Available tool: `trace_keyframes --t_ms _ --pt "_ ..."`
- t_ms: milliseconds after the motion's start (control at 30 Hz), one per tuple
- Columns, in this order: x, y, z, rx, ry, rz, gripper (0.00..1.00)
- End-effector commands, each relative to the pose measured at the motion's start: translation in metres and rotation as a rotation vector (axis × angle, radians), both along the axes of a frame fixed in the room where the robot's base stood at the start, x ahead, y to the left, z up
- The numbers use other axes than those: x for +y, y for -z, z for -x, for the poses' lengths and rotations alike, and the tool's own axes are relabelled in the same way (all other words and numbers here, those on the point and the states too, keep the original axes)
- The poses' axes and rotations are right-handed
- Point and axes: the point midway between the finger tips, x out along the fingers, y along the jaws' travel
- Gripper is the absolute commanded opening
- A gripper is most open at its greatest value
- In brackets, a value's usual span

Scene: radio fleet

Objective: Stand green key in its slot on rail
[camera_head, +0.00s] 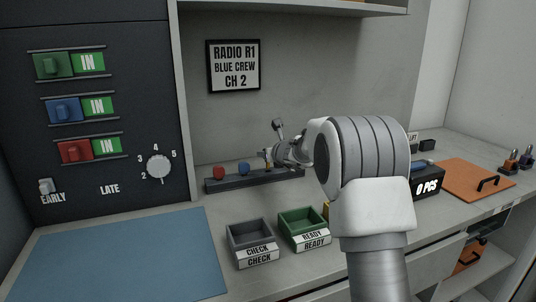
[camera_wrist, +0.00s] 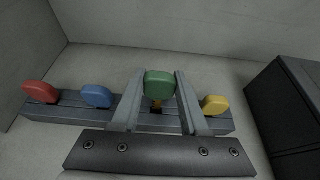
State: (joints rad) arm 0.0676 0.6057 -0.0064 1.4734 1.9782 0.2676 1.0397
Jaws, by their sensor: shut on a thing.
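My gripper (camera_wrist: 158,76) is shut on the green key (camera_wrist: 160,86), with one finger on each side of its head. The key is upright over the rail (camera_wrist: 70,113), between the blue key (camera_wrist: 96,96) and the yellow key (camera_wrist: 215,105). An orange shank shows under its head near a dark opening; I cannot tell how deep it sits. The red key (camera_wrist: 40,92) stands at the left end. In the head view, my gripper (camera_head: 272,156) is at the right part of the rail (camera_head: 236,183), and the green key is not clearly visible there.
A grey CHECK tray (camera_head: 249,233) and a green READY tray (camera_head: 303,221) stand in front of the rail. A blue mat (camera_head: 120,258) lies at left. A black box (camera_head: 428,187) and an orange board (camera_head: 466,182) are at right. A wall rises behind the rail.

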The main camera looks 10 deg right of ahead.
Motion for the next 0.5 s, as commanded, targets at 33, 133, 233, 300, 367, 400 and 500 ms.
trace_keyframes --t_ms 33,133,233,300,367,400,500 --pt "0.000 0.002 0.000 -0.001 0.000 0.000 0.00" --pt "0.000 0.005 0.000 -0.001 0.000 0.000 0.00" --pt "0.000 0.007 0.000 -0.001 0.000 0.000 0.00" --pt "0.000 0.009 0.000 -0.001 0.000 0.000 0.00" --pt "0.000 0.010 0.000 -0.001 0.000 0.000 0.00" --pt "0.000 0.011 0.000 -0.001 0.000 0.000 0.00" --pt "0.000 0.013 0.000 -0.001 0.000 0.000 0.00"
